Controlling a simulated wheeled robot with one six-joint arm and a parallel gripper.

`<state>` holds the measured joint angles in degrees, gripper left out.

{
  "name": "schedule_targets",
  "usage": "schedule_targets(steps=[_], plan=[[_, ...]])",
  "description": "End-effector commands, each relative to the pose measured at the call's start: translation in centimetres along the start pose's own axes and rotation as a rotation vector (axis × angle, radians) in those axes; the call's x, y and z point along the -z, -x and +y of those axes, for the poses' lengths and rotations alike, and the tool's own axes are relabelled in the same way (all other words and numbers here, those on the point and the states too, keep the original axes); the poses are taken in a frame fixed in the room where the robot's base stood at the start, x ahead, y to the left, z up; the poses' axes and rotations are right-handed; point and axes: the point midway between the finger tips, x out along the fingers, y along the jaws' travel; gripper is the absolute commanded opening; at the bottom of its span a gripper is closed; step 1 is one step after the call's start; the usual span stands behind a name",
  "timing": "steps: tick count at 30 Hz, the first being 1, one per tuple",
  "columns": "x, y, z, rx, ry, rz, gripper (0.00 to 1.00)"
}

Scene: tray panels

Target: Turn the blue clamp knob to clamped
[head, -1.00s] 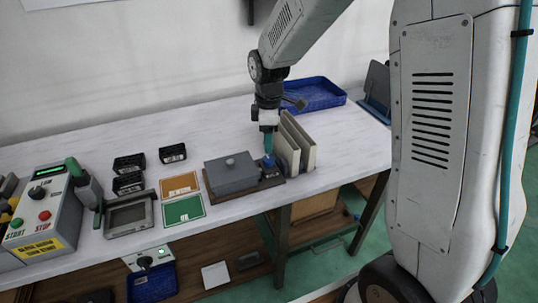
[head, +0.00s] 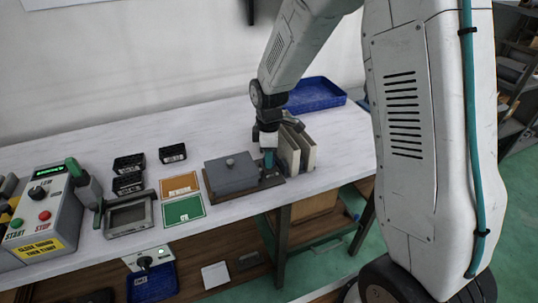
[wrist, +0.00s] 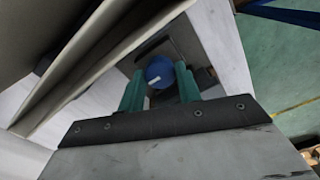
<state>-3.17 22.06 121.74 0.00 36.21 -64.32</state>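The blue clamp knob (wrist: 159,73) shows in the wrist view between the two teal fingers of my gripper (wrist: 160,82). A short white mark is on it. A finger is close on each side; I cannot tell whether they press on it. In the head view my gripper (head: 268,160) points down at the right side of the grey block (head: 231,174), and its fingers hide the knob. The block lies on a dark brown base (head: 209,190). The clamped and released positions cannot be read.
Upright beige panels (head: 300,150) stand close to the right of my gripper. A blue tray (head: 315,94) is behind. Orange (head: 180,184) and green (head: 184,209) cards lie left of the block. A control box (head: 40,215) is at far left. The white bench behind the block is clear.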

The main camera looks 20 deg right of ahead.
Motion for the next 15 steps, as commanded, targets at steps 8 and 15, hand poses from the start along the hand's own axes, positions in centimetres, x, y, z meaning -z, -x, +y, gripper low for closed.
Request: schedule_targets(steps=[8,15], plan=[[0.01,0.03,0.03,-0.001,-0.023,0.0,0.11],[0.01,0.05,0.03,-0.001,-0.139,0.0,0.11]])
